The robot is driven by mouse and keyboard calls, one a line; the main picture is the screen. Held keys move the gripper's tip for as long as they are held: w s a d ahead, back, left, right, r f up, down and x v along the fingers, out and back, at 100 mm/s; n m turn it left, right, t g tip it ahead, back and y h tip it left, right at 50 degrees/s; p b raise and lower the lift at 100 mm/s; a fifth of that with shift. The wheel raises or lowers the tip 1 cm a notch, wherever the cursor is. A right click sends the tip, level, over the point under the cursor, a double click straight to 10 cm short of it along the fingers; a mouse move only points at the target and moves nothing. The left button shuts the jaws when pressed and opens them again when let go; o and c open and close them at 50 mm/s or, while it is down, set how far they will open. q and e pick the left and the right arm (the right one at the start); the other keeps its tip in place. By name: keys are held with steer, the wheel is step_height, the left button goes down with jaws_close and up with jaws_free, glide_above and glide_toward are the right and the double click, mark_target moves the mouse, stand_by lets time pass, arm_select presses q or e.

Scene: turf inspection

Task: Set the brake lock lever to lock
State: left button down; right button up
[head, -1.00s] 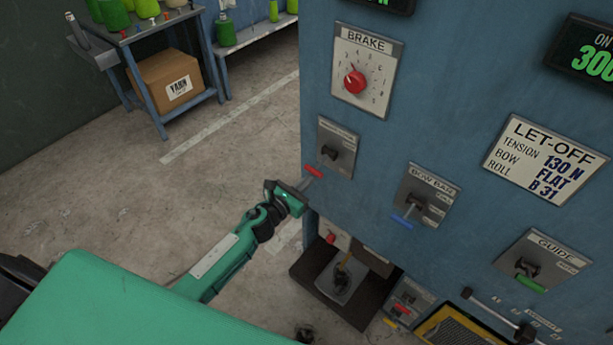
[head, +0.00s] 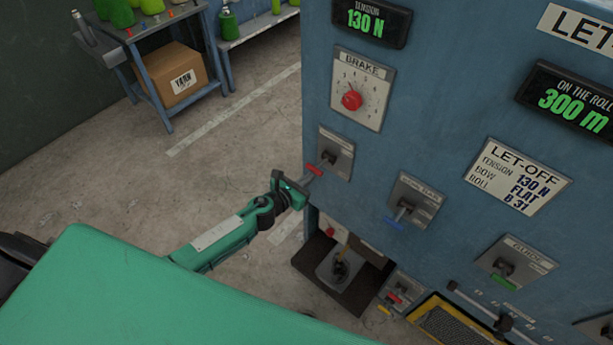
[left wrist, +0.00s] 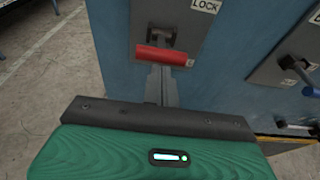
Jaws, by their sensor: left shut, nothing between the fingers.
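The brake lock lever has a red handle (head: 314,169) on a grey plate (head: 336,153) below the brake dial, at the left edge of the blue machine panel. In the left wrist view the red handle (left wrist: 161,55) lies crosswise at the plate's lower part, and a LOCK label (left wrist: 206,5) is above and right of it. My left gripper (head: 307,181) is shut and empty, its fingertips (left wrist: 162,75) right at the underside of the handle. I cannot tell whether they touch it. My right gripper is not in view.
A blue-handled lever (head: 394,223) and a green-handled lever (head: 505,282) are on the panel to the right. The brake dial (head: 352,100) is above. Open concrete floor (head: 200,180) lies left of the machine, with a shelf and a yarn box (head: 172,75) behind.

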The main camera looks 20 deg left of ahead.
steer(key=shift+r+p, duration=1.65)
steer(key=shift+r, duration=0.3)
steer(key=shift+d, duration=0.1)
